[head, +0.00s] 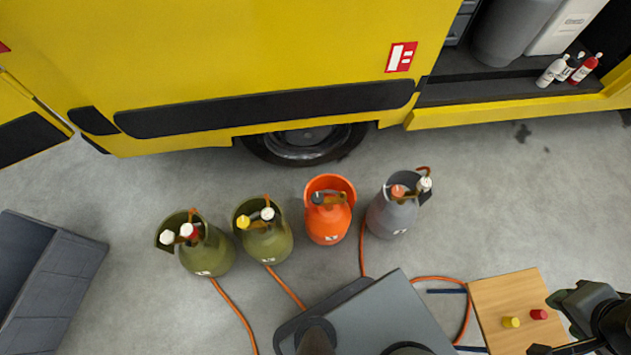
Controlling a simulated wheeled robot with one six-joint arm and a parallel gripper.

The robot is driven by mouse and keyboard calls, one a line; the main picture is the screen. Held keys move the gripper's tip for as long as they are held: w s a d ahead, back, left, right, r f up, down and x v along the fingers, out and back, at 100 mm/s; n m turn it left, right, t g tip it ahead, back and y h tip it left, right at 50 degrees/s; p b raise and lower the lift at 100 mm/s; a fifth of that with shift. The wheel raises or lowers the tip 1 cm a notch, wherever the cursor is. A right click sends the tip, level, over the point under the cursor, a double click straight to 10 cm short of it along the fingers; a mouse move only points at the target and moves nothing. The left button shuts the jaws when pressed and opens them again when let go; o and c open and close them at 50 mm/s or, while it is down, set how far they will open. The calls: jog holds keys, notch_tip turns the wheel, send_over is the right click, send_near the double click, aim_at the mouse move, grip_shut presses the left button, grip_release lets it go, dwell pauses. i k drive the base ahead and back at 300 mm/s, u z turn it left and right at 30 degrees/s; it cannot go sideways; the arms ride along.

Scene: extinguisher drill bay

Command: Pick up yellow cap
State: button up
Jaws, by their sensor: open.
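A small yellow cap (511,322) stands on a wooden-topped stand at the lower right. A red cap (538,314) sits just to its right. Another yellow cap-like top (243,222) is on the left side of an olive green cylinder (267,241). My gripper (562,325) is at the lower right corner, dark and partly cut off by the picture edge. It is open, to the right of the red cap and apart from the yellow cap. I cannot tell its height above the wood.
More cylinders stand on the floor: another olive one (210,255), an orange one (328,222) and a grey one (390,215), with orange hoses. A yellow truck (250,60) spans the back. A grey crate (65,275) is at left.

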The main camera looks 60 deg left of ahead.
aim_at(507, 321)
jog(key=z, duration=0.3)
jog(key=i, duration=0.35)
